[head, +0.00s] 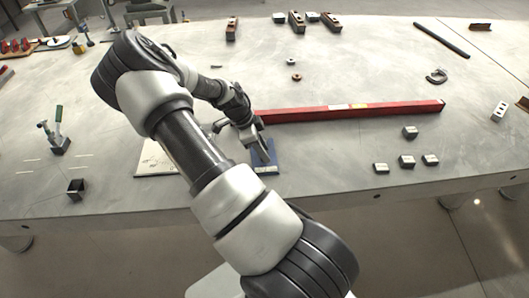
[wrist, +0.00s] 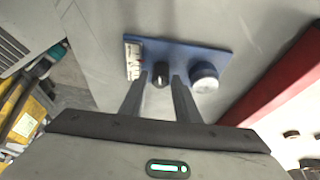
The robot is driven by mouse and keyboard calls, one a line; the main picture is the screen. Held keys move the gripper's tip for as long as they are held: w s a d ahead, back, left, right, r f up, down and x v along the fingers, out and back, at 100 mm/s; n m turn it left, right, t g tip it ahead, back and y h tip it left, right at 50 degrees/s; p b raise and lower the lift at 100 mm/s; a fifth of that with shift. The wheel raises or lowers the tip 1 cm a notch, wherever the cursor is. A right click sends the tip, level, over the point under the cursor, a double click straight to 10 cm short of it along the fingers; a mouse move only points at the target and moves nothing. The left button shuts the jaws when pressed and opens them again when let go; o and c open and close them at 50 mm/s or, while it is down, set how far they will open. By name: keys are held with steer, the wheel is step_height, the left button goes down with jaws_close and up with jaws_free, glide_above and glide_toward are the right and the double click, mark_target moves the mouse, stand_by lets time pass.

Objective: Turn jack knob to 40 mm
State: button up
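A blue plate (wrist: 190,52) carries a small black knob (wrist: 160,77), a larger grey round knob (wrist: 204,76) to its right and a white strip with red marks (wrist: 133,60) at its left end. In the head view the blue plate (head: 270,168) lies near the table's front edge, partly hidden by my gripper (head: 259,143). In the wrist view my gripper (wrist: 160,82) has its two fingers apart, with the black knob showing between the tips. I see a gap at the knob's sides and cannot tell contact. The marks are too small to read.
A long red bar (head: 385,109) lies behind and right of the plate, close to it in the wrist view (wrist: 280,82). A pale board (head: 153,163) lies left of my gripper. Several small metal blocks (head: 406,161) sit at the right.

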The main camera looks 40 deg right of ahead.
steer(key=shift+s+d+f, duration=0.1)
steer(key=shift+d+f, duration=0.05)
steer(key=shift+f, duration=0.3)
jaws_close()
